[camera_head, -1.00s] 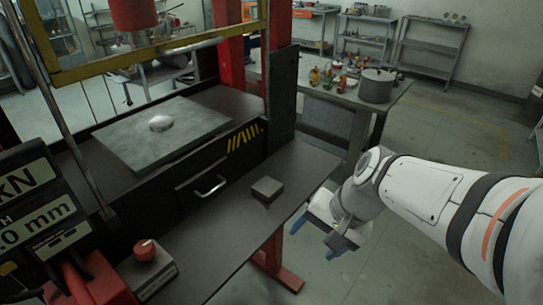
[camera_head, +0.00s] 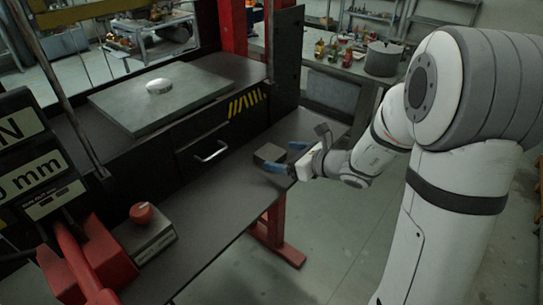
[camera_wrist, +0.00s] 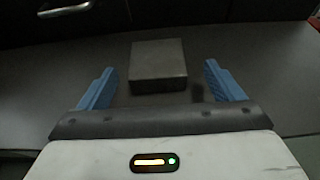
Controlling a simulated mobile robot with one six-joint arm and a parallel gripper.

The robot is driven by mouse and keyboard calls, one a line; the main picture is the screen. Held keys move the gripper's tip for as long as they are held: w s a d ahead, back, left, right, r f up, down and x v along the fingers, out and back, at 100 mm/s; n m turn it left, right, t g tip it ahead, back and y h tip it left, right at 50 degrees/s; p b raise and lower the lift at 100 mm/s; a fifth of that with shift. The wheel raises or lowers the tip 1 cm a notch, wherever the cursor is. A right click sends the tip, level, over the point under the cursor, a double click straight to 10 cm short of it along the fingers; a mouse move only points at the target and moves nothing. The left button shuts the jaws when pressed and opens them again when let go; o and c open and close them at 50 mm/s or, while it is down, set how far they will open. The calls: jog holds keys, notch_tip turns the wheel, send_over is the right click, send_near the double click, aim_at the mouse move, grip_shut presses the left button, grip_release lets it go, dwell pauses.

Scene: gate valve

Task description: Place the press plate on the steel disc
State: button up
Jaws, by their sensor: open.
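The press plate (camera_head: 269,153) is a small grey square block lying flat on the dark front shelf. In the wrist view the press plate (camera_wrist: 158,64) is ahead of and between my blue fingertips, with a gap on each side. My gripper (camera_head: 284,160) is open and empty, low over the shelf's right part, beside the plate; it also shows in the wrist view (camera_wrist: 158,88). The steel disc (camera_head: 159,86) is a shiny round piece lying on the wide grey slab (camera_head: 190,104) of the press, behind and left of the plate.
A drawer with a metal handle (camera_head: 210,151) is below the press bed. A control box with a red knob (camera_head: 141,213) stands on the shelf's left part. A red press column (camera_head: 233,28) rises behind. The shelf's middle is clear.

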aim_at(272, 153)
jog(key=p+x, duration=0.1)
jog(key=x, duration=0.4)
jog(key=shift+a, duration=0.3)
jog(key=c, duration=1.8)
jog(key=shift+r, duration=0.15)
grip_shut()
